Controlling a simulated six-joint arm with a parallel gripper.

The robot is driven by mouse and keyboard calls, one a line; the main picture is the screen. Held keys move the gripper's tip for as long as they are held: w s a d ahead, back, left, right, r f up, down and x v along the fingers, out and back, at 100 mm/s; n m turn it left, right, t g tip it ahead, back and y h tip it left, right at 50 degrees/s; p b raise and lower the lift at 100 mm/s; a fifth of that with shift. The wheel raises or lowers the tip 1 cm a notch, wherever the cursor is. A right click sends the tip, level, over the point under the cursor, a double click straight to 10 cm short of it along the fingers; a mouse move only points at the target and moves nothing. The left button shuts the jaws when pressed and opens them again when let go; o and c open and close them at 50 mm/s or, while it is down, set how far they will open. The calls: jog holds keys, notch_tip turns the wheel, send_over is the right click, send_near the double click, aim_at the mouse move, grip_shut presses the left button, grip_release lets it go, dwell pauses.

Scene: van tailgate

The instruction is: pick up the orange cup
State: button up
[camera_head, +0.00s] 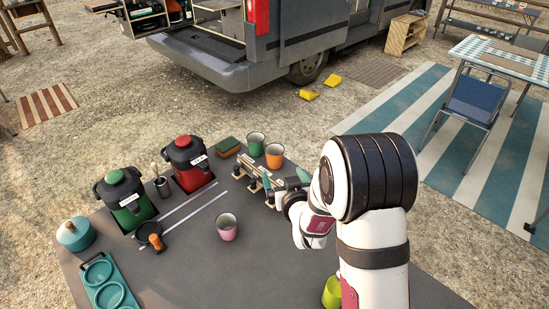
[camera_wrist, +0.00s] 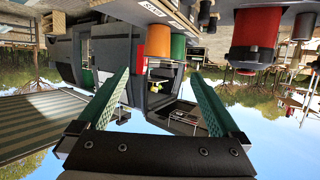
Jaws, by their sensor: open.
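The orange cup (camera_head: 274,157) stands upright on the dark table near its far edge. In the wrist view, which looks upside down, the orange cup (camera_wrist: 158,40) is ahead of the fingertips, roughly centred between them. My gripper (camera_head: 266,173) is open and empty, on the near side of the orange cup in the head view and partly overlapping its base. Its two teal-green fingers (camera_wrist: 156,74) are spread wide in the wrist view, with nothing between them. Whether a finger touches the cup cannot be told.
A green cup (camera_head: 256,144) stands close beside the orange cup, with a sponge (camera_head: 228,146) to its left. Red (camera_head: 188,165) and green (camera_head: 126,198) dispensers stand further left. A pink cup (camera_head: 227,230) and a lime cup (camera_head: 331,293) stand nearer. The near middle table is clear.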

aim_at(276, 156)
jog(key=x, duration=1.5)
jog(key=shift+w+d+r, duration=0.15)
jog(key=shift+w+d, duration=0.15)
jog(key=shift+w, duration=0.1)
jog(key=c, duration=1.4)
